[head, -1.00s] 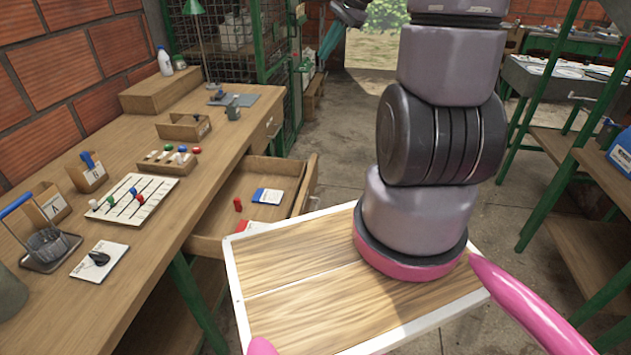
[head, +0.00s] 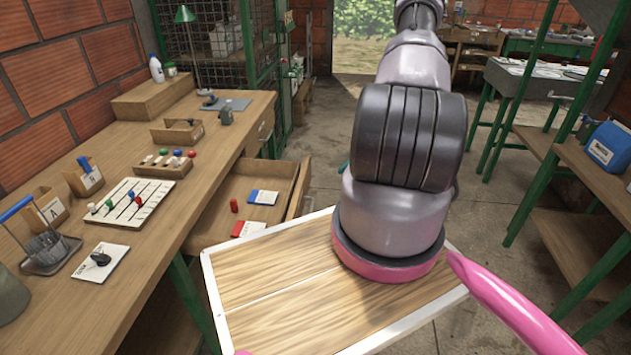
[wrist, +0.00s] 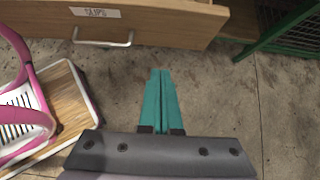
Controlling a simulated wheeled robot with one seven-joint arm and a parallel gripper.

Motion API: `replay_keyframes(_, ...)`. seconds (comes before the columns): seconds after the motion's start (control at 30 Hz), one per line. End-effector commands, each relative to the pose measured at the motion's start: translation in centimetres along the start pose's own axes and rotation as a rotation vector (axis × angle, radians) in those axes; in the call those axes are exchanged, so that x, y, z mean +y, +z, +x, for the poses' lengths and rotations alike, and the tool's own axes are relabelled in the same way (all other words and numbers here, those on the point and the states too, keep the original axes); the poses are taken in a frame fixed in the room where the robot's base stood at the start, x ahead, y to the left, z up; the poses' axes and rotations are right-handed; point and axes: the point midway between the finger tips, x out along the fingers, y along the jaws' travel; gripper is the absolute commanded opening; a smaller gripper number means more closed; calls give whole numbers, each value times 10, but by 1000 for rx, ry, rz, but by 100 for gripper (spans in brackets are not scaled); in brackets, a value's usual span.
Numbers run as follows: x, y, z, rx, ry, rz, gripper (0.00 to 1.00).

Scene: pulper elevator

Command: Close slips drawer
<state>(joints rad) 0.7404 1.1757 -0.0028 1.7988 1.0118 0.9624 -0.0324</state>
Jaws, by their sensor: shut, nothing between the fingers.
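The slips drawer (head: 297,190) stands pulled out from the wooden desk in the head view. A red cylinder (head: 234,206), a blue-and-white pad (head: 263,197) and a red-and-white pad (head: 249,229) lie inside it. In the wrist view its wooden front (wrist: 170,22) shows at the top, with a "SLIPS" label (wrist: 96,12) and a metal handle (wrist: 102,42). My gripper (wrist: 161,73) shows teal fingers shut together and empty, below and right of the handle and apart from the drawer front. In the head view the fingers are mostly hidden behind my arm.
The desk (head: 150,235) carries a counter board (head: 128,204), small wooden boxes and a wire cup. A green mesh cage (head: 262,70) stands behind the drawer. A shelf unit (head: 575,215) stands at right. Bare concrete floor (head: 485,245) lies between.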

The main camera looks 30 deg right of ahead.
Motion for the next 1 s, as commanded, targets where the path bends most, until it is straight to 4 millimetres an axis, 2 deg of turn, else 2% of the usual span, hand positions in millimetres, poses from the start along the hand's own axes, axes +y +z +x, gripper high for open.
replay_keyframes(0.17,1,-2,18,-2,2,4,0)
replay_keyframes(0.6,0,3,106,-2,1,1,0)
replay_keyframes(0.8,0,22,123,-1,1,1,0)
replay_keyframes(1.0,0,28,128,0,0,2,0)
